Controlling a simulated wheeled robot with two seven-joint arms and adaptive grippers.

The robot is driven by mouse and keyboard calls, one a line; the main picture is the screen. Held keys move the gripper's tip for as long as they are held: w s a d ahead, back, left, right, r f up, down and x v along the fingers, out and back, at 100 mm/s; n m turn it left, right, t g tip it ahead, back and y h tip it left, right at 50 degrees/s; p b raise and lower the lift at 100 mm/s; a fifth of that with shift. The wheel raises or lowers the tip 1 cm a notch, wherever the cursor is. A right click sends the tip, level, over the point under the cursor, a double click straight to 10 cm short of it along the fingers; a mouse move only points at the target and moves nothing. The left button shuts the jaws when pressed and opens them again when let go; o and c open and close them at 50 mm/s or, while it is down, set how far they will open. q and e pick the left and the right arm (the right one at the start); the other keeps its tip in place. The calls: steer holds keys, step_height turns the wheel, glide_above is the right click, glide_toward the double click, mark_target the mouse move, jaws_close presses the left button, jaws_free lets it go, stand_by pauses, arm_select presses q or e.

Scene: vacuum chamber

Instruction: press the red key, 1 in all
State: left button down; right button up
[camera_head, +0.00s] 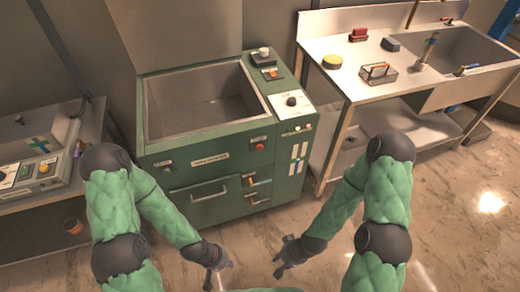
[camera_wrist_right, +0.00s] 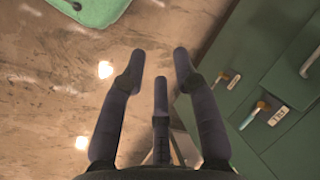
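The green vacuum chamber machine (camera_head: 205,165) stands ahead with its lid raised. A round red key (camera_head: 259,147) is on its front panel, at the upper right. Smaller red spots show on the right-hand control strip (camera_head: 297,130), and I cannot tell their shape. My left gripper (camera_head: 218,281) is low in front of the machine, at the picture's bottom edge; its fingers are too small and cut off to judge. My right gripper (camera_head: 281,262) is low in front of the machine, to its right. In the right wrist view its fingers (camera_wrist_right: 159,62) are spread, with nothing between them. Neither gripper touches the machine.
A steel sink bench (camera_head: 350,80) stands at the right with a sponge (camera_head: 332,62) and a small caddy (camera_head: 378,73) on it. Another bench with a device (camera_head: 35,175) is at the left. The open floor (camera_head: 270,230) before the machine is clear.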

jaws_close()
stand_by(1.0)
